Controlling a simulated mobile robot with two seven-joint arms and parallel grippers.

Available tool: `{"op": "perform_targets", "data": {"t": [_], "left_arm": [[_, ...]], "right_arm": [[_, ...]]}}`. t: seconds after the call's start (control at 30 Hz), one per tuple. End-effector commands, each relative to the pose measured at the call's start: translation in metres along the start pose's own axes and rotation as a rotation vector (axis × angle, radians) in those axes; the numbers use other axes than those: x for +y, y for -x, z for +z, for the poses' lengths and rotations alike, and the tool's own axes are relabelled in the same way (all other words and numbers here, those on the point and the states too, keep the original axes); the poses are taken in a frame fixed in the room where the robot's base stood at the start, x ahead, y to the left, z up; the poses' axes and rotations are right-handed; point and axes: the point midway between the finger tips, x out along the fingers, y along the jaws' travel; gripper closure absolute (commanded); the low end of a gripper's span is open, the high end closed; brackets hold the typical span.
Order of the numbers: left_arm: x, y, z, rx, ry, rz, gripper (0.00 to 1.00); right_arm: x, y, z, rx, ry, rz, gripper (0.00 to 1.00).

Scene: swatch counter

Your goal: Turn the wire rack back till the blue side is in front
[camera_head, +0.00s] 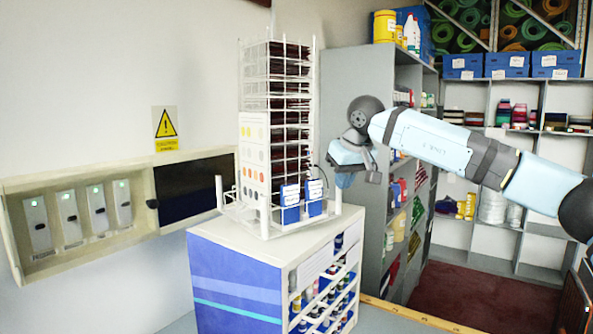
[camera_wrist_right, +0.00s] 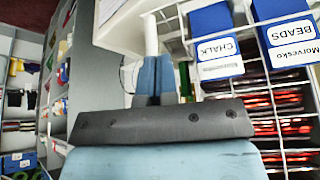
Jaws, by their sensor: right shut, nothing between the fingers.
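The white wire rack (camera_head: 277,130) stands upright on a blue and white cabinet. A white card with colour dots (camera_head: 253,155) covers its left-front face. Blue labelled boxes (camera_head: 290,196) hang low on its right-front face. Dark sheets fill the tiers. The boxes also show in the right wrist view (camera_wrist_right: 212,25). My right gripper (camera_head: 332,160) is shut and empty at the rack's right side. In the right wrist view, its blue fingers (camera_wrist_right: 154,65) are close together beside a white post (camera_wrist_right: 150,33) of the rack. I cannot tell if they touch it. My left gripper is out of view.
The cabinet (camera_head: 232,262) has bottles in its open right side. A wall box with several grey devices (camera_head: 68,215) is at left. Grey shelving (camera_head: 350,85) stands close behind the rack and my right arm. Dark red carpet (camera_head: 465,295) lies at right.

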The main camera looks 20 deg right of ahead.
Motion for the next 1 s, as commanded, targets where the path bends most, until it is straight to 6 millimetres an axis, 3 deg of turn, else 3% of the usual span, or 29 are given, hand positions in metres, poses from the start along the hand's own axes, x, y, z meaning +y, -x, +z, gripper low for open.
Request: {"op": "perform_targets", "data": {"t": [1.0], "left_arm": [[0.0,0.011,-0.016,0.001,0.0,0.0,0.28]], "right_arm": [[0.016,-0.009,-0.018,0.0,0.001,-0.001,1.0]]}}
